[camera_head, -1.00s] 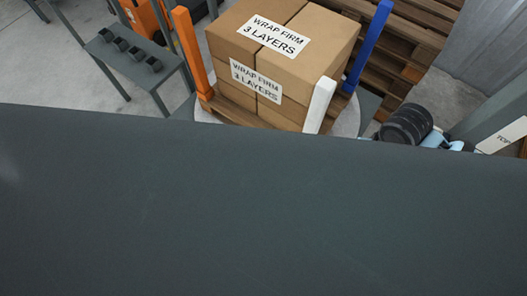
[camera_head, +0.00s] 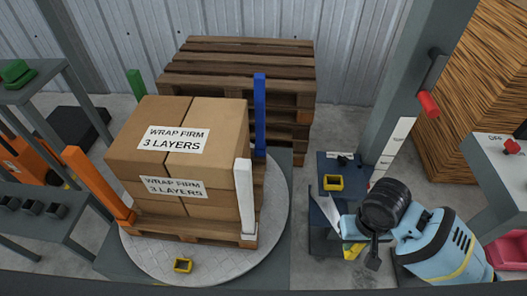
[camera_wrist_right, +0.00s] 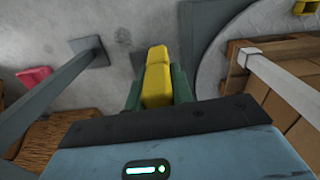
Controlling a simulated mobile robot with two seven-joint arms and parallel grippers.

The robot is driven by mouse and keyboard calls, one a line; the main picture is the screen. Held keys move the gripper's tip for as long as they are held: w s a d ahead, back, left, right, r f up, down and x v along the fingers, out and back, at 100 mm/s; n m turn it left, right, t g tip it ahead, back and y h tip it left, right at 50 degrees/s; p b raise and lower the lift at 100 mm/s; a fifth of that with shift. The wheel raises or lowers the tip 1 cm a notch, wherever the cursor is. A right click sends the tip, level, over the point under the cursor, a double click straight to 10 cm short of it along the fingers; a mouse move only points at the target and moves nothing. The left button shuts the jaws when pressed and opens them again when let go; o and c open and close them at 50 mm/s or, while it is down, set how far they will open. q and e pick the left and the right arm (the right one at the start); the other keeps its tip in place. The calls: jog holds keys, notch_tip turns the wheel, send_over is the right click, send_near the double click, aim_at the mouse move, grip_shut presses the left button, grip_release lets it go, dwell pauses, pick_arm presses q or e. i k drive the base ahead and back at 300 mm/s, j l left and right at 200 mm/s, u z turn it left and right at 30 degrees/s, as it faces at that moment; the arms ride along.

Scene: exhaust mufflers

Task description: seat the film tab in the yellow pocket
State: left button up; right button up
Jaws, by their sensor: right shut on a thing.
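My right gripper (camera_head: 352,246) hangs in front of the dark film stand at right of the turntable. In the right wrist view its green fingers (camera_wrist_right: 157,90) are shut on a yellow block (camera_wrist_right: 157,72), seemingly the film tab; it also shows in the head view (camera_head: 351,251). A small open yellow pocket (camera_head: 183,265) sits at the turntable's front edge, apart from the gripper. It also shows in the right wrist view (camera_wrist_right: 304,7). A second yellow square pocket (camera_head: 333,183) sits on the dark stand. My left gripper is out of view.
Cartons (camera_head: 180,150) stand on a pallet on the round turntable (camera_head: 275,235), with orange (camera_head: 92,182), white (camera_head: 244,195), blue (camera_head: 259,115) and green (camera_head: 135,84) corner posts. A grey column (camera_head: 420,80) with a red-handled lever (camera_head: 428,104) rises at right.

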aim_at(178, 265)
jog(key=j+z, duration=0.25)
jog(key=k+j+z, duration=0.1)
jog(key=j+z, duration=0.15)
jog(key=j, duration=0.2)
jog(key=k+j+z, duration=0.1)
jog(key=j, duration=0.3)
jog(key=k+j+z, duration=0.15)
jog(key=j, duration=0.2)
jog(key=k+j, duration=0.15)
jog(key=j, duration=0.25)
jog(key=k+j, duration=0.1)
jog(key=j, duration=0.3)
jog(key=k+j, duration=0.15)
jog(key=j, duration=0.25)
jog(key=k+j, duration=0.15)
jog(key=j, duration=0.25)
jog(key=z, duration=0.05)
